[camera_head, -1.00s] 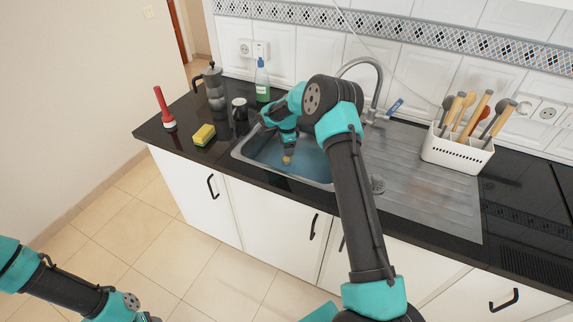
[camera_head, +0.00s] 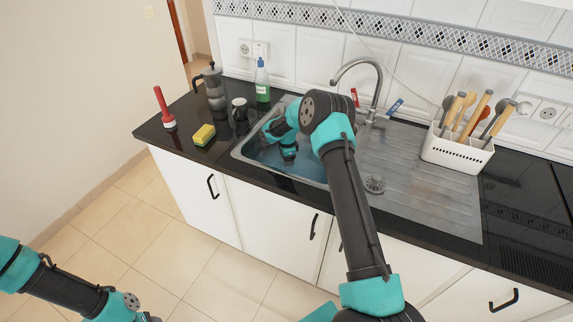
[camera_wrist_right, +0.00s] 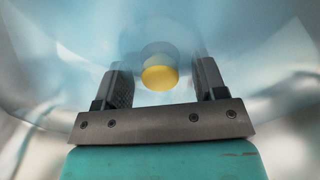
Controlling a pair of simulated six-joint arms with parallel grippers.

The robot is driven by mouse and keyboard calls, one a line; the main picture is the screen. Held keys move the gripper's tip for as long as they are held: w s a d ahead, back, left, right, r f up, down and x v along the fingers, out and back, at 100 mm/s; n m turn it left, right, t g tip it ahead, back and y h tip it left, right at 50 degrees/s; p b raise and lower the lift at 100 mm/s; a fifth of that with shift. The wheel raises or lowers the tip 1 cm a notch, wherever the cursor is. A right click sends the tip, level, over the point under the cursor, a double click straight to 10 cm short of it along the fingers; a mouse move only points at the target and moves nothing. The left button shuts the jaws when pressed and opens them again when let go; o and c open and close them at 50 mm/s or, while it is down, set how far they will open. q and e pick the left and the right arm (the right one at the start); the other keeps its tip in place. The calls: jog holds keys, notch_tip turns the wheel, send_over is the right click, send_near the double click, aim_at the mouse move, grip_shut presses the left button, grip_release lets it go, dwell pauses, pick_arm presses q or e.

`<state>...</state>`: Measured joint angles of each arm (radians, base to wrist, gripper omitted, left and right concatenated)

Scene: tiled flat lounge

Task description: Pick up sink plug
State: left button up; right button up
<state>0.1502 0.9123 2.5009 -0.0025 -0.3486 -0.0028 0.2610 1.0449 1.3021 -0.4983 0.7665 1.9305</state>
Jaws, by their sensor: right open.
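The sink plug (camera_wrist_right: 160,77) shows in the right wrist view as a yellow round knob with a dim grey part behind it, in bluish water. My right gripper (camera_wrist_right: 161,92) is open, with one finger on each side of the yellow knob and a gap visible at both sides. In the head view my right gripper (camera_head: 289,160) reaches down into the left part of the water-filled sink (camera_head: 250,160) and hides the plug. My left gripper is not in view; only part of my left arm shows at the bottom left.
The tap (camera_head: 377,85) arches behind my right arm. A white utensil holder (camera_head: 455,148) stands right, beyond the clear drainboard (camera_head: 430,190).

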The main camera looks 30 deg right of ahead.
jog(key=shift+f, duration=0.25)
jog(key=shift+c, duration=0.4)
jog(key=c, duration=0.9)
